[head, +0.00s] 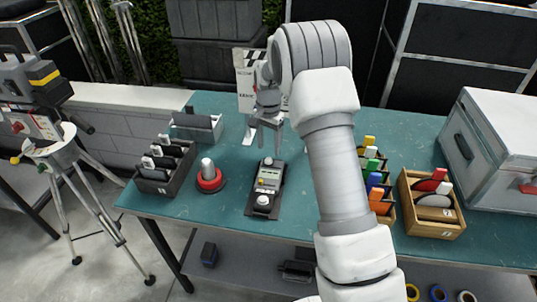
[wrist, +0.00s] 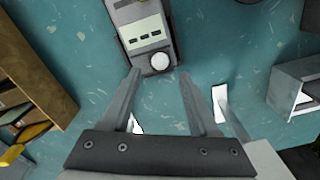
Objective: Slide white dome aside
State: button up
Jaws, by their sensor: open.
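A dark handheld device (head: 268,181) with a pale panel lies on the teal worktop, below my gripper in the head view. It has a white dome (head: 263,199) at its near end and a small whitish knob at its far end. In the wrist view, the device (wrist: 146,30) shows at the top, cut off by the edge. A round white dome (wrist: 160,61) sits at its end nearest my gripper. My gripper (wrist: 160,76) is open and empty, its fingertips on either side of that dome in the picture. I cannot tell their height or any contact.
A red-based white-topped piece (head: 209,178) and a dark rack (head: 166,170) stand left of the device. Wooden crates (head: 430,213) with coloured pieces stand right, beside a white case (head: 495,150). A clapperboard (head: 247,78) stands behind. Bare worktop surrounds the device.

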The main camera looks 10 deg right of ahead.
aim_at(268, 158)
jog(key=shift+f, duration=2.15)
jog(key=shift+c, duration=0.3)
grip_shut()
